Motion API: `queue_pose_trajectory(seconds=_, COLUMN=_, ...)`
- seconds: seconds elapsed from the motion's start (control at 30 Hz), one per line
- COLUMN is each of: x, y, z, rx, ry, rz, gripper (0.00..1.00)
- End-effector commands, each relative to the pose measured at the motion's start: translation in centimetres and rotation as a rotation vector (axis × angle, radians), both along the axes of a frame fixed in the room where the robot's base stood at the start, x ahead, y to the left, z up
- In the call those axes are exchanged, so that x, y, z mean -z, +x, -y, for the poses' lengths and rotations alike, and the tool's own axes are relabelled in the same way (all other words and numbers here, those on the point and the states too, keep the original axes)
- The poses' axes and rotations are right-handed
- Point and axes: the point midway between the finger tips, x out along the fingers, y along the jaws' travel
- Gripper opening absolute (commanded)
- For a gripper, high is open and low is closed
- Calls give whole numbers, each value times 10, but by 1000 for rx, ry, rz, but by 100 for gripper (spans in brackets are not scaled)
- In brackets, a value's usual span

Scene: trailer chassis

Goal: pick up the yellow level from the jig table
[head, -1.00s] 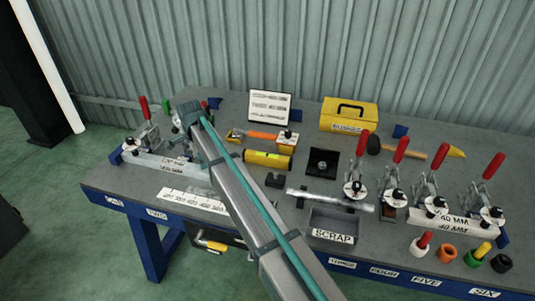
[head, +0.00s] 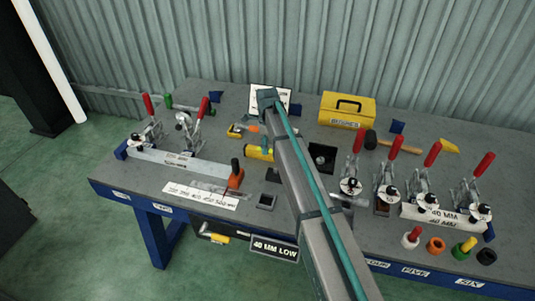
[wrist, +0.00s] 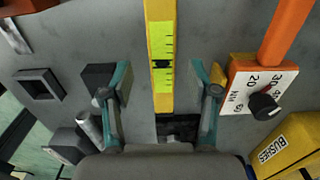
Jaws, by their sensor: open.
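The yellow level (head: 258,153) lies on the grey jig table (head: 225,102), partly covered by my arm in the head view. In the wrist view the level (wrist: 161,40) runs upright down the middle, with a lime scale on its face. My gripper (wrist: 160,80) is open and empty, with one teal fingertip on each side of the level's near end and a gap on both sides. I cannot tell the fingers' height above the table. In the head view my gripper is mostly hidden behind my arm.
An orange-handled tool with a dial (wrist: 258,85) lies right of the level in the wrist view. A dark block (wrist: 100,80) is by the left finger. A yellow BUSHES box (head: 347,110) stands at the back. Red-handled clamps (head: 355,165) line the right side.

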Motion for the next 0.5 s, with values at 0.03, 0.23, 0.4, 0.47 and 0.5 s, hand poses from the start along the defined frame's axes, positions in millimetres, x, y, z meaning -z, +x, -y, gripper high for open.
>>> queue_pose_trajectory(seconds=0.03, x=2, y=0, z=0, rx=-1, ry=0, rz=-1, gripper=60)
queue_pose_trajectory(seconds=0.23, x=12, y=1, z=0, rx=-1, ry=0, rz=0, gripper=60)
queue_pose_trajectory(seconds=0.4, x=32, y=3, z=1, rx=-1, ry=-1, rz=-1, gripper=60)
queue_pose_trajectory(seconds=0.47, x=41, y=3, z=1, rx=-2, ry=-1, rz=-2, gripper=60)
queue_pose_trajectory(seconds=0.5, x=45, y=3, z=0, rx=-2, ry=-1, rz=-1, gripper=60)
